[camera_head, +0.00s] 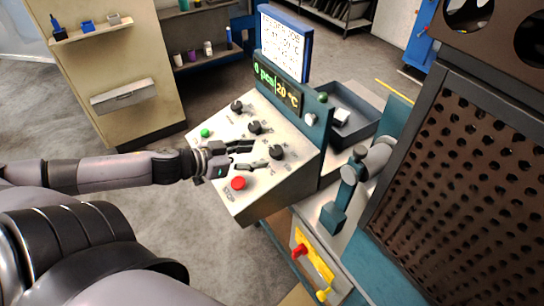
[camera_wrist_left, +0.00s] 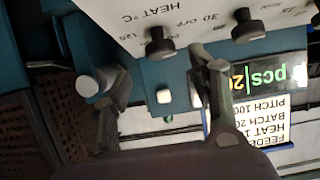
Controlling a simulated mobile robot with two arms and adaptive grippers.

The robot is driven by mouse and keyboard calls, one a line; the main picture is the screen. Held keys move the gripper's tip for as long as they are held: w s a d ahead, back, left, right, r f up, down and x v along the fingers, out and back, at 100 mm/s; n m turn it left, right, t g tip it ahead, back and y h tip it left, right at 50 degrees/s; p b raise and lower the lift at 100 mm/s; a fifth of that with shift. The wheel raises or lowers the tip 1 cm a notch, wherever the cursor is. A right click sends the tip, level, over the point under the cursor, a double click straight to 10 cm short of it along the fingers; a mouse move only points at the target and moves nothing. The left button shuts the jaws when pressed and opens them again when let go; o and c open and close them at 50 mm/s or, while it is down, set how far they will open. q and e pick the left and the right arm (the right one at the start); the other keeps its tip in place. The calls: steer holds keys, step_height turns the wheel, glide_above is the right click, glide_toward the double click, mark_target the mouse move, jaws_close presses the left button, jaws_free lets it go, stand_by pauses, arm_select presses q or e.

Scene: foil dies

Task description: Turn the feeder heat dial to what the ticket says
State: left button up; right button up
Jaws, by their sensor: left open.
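The heat dial (camera_head: 276,152) is a black knob on the sloping panel of the feeder console (camera_head: 262,188). In the left wrist view the dial (camera_wrist_left: 160,43) stands beside the upside-down HEAT °C lettering. My left gripper (camera_head: 258,155) is open over the panel, its fingers pointing at the dial. In the left wrist view my left gripper (camera_wrist_left: 162,72) has the dial just beyond and between its fingertips, apart from them. The ticket (camera_head: 285,42) has a heat line, its number too blurred to read surely. The display (camera_head: 278,86) reads 0 pcs and 20 °C. My right gripper is out of view.
Two more black knobs (camera_head: 255,127) (camera_head: 237,106), a green button (camera_head: 205,132) and a red button (camera_head: 239,183) sit near the gripper. A dark bin (camera_head: 367,130) stands behind the console. A perforated brown guard (camera_head: 450,190) fills the right side.

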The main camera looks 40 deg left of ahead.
mark_target(273, 152)
arm_select(q)
steer(key=b+x, duration=0.2)
steer(key=x, duration=0.2)
steer(key=shift+w+a+f, duration=0.1)
steer(key=shift+w, duration=0.2)
steer(key=shift+b+x, duration=0.35)
steer(key=shift+x, duration=0.75)
steer(key=shift+c, duration=0.4)
steer(key=c, duration=1.1)
steer(key=shift+o, duration=0.2)
